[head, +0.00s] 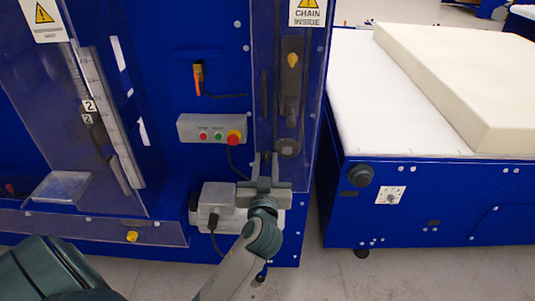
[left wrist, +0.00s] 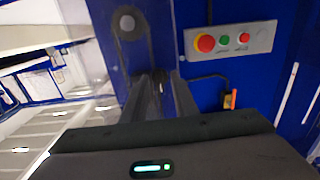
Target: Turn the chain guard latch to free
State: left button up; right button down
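The chain guard (head: 317,95) is a clear panel with a "CHAIN INSIDE" warning label, on the blue machine's right part. My left gripper (head: 266,160) is upright in front of the guard's lower part. Its fingers show in the left wrist view (left wrist: 163,85) with a gap between them, so it looks open. A small dark fitting with a pale spot shows between the fingertips; I cannot tell whether it is the latch or how it is turned. The fingers cover much of that spot. My right gripper is not in view.
A grey button box (head: 212,128) with a red emergency knob is above left of my gripper. A grey motor (head: 215,198) sits low behind my wrist. A foam block (head: 465,80) lies on the white-topped table (head: 375,105) at right.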

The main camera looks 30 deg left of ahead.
pick_arm(q)
jog(key=shift+r, duration=0.1)
jog(key=shift+c, duration=0.6)
grip_shut()
